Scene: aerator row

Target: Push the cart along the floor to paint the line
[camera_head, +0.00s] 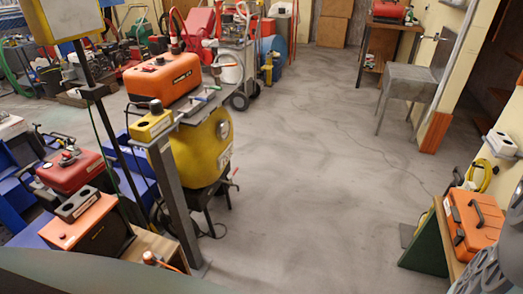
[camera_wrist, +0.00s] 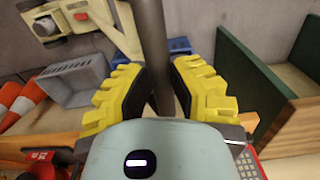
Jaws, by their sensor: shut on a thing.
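My gripper (camera_wrist: 158,68) shows in the wrist view, its yellow fingers with dark pads on both sides of a grey upright pole (camera_wrist: 153,28). It is shut on this pole. The pole's ends are out of view, so I cannot tell whether it belongs to the cart. In the head view my gripper is not clearly seen, and I cannot pick out the line-painting cart for certain. The grey concrete floor (camera_head: 310,170) shows faint cracks and blotches.
A yellow tank machine (camera_head: 205,150) stands left, with an orange box (camera_head: 163,78) above it. An orange case (camera_head: 472,225) lies at the lower right. A grey sink (camera_head: 410,82) stands by the right wall. The middle floor is clear. A grey crate (camera_wrist: 75,80) shows in the wrist view.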

